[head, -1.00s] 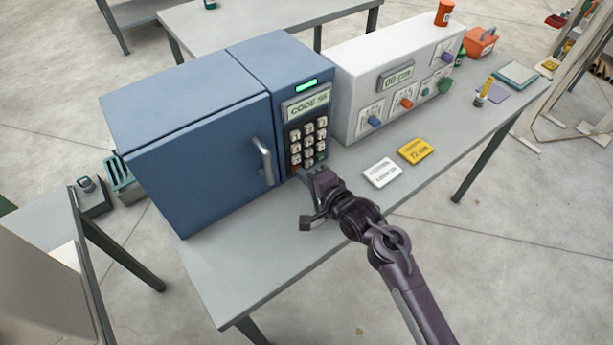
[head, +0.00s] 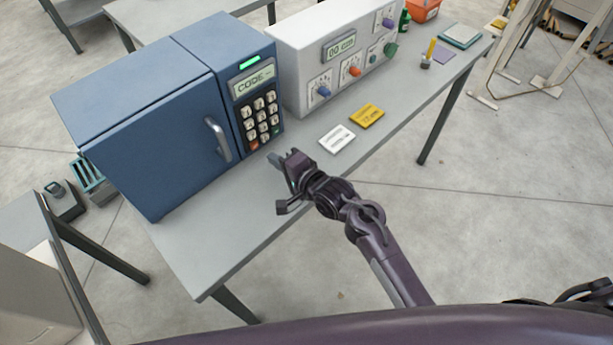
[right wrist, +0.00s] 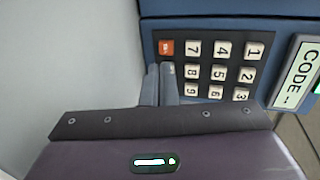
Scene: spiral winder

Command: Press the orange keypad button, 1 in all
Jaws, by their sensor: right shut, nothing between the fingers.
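The orange keypad button (head: 253,146) is at the lower left corner of the keypad (head: 262,118) on the blue cabinet. The button also shows in the right wrist view (right wrist: 166,48), unobstructed, just beyond my fingertips. My right gripper (head: 277,162) is shut and empty. In the head view it is in front of the keypad, a little below and right of the orange button, with a visible gap. In the right wrist view its fingers (right wrist: 160,85) partly cover the key beside the orange one. The display (head: 253,80) reads "CODE" followed by dashes. My left gripper is out of view.
The cabinet door has a grey handle (head: 218,139) left of the keypad. A white panel box (head: 300,62) with coloured knobs stands to the right. A white card (head: 337,139) and a yellow card (head: 367,115) lie on the grey table (head: 215,225). The table's front strip is mostly clear.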

